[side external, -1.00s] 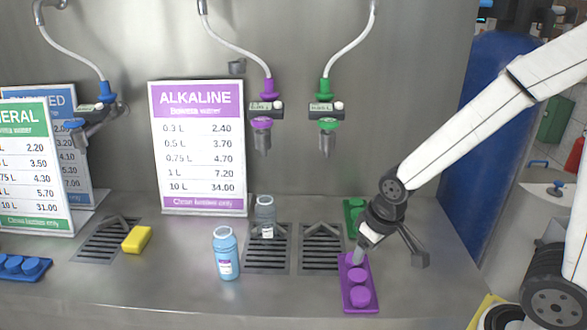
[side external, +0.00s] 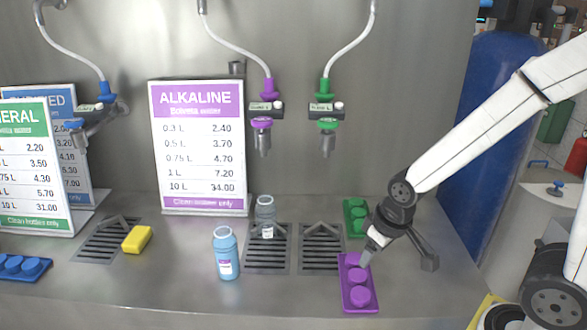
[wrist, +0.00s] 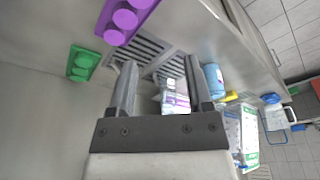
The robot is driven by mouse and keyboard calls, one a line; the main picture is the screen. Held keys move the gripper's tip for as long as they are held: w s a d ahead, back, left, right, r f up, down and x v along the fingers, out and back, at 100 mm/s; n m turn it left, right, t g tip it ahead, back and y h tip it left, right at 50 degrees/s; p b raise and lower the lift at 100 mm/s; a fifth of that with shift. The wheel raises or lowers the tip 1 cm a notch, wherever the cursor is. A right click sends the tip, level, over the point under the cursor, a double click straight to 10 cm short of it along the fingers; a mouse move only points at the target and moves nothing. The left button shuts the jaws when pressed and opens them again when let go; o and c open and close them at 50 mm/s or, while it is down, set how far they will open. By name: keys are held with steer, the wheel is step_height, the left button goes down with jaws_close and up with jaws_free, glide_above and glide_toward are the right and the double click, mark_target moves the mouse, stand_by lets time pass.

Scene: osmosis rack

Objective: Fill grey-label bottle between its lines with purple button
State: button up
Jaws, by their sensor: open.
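A grey, see-through bottle (side external: 265,214) stands upright on the drain grate under the purple tap (side external: 262,135). Its label is too small to read, and its fill lines and water level cannot be made out. The purple button panel (side external: 356,284) lies at the front right, also at the top of the wrist view (wrist: 125,18). My gripper (side external: 370,248) is open and empty, close to the panel's far button; contact cannot be told.
A green button panel (side external: 354,216) lies behind the purple one, close to my gripper. A green tap (side external: 327,130) hangs over the empty right grate (side external: 321,255). A yellow sponge (side external: 137,239), price signs (side external: 198,150) and a blue panel (side external: 22,268) are to the left.

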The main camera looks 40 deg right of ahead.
steer(key=shift+w, duration=0.1)
steer(key=c, duration=0.7)
steer(key=shift+w+r, duration=0.15)
jaws_close()
steer(key=w+a+r+m+t+h, duration=0.2)
steer(key=w+r+m+h, duration=0.1)
steer(key=w+r, duration=1.1)
steer(key=w+a+r+m+t+h, duration=0.1)
steer(key=w+r+m, duration=0.5)
steer(key=w+r, duration=0.9)
steer(key=shift+a+r+t+h, duration=0.4)
steer(key=shift+a+r+h, duration=0.25)
steer(key=shift+h, duration=0.45)
